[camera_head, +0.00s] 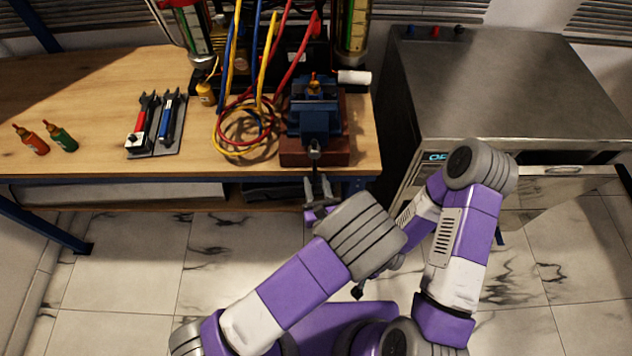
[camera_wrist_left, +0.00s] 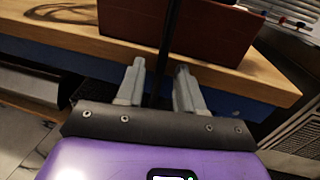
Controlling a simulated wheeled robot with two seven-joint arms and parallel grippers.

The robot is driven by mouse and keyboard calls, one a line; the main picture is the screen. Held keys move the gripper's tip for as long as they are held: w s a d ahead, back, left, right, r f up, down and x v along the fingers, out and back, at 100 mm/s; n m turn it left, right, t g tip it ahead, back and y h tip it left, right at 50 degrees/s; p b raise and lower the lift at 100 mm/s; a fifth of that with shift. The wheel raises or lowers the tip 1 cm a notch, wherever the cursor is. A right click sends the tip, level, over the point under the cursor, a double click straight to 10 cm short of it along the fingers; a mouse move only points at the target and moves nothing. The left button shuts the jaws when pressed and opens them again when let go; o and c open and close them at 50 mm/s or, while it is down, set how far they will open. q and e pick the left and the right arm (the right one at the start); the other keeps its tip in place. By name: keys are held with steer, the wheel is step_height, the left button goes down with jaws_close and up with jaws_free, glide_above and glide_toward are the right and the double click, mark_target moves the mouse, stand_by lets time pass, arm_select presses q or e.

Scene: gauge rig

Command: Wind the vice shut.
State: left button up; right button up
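The blue vice (camera_head: 308,122) stands on a red-brown block (camera_head: 292,155) at the bench's front right edge. Its screw end (camera_head: 315,152) points towards me. My left gripper (camera_head: 318,188) is just in front of and below this end. In the left wrist view, the fingers of my left gripper (camera_wrist_left: 160,88) stand apart on either side of a thin dark bar (camera_wrist_left: 168,45), which looks like part of the vice handle. A gap shows beside the bar. The block also shows there (camera_wrist_left: 205,30). The vice jaws are hard to make out from above. My right gripper is mostly hidden behind my arms.
Red, blue and yellow hoses (camera_head: 250,125) coil left of the vice. Tools lie on a grey mat (camera_head: 170,142), with small orange (camera_head: 32,142) and green (camera_head: 62,138) bottles farther left. A metal cabinet (camera_head: 500,85) stands right of the wooden bench (camera_head: 90,90).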

arm_select(q)
jaws_close()
stand_by(1.4)
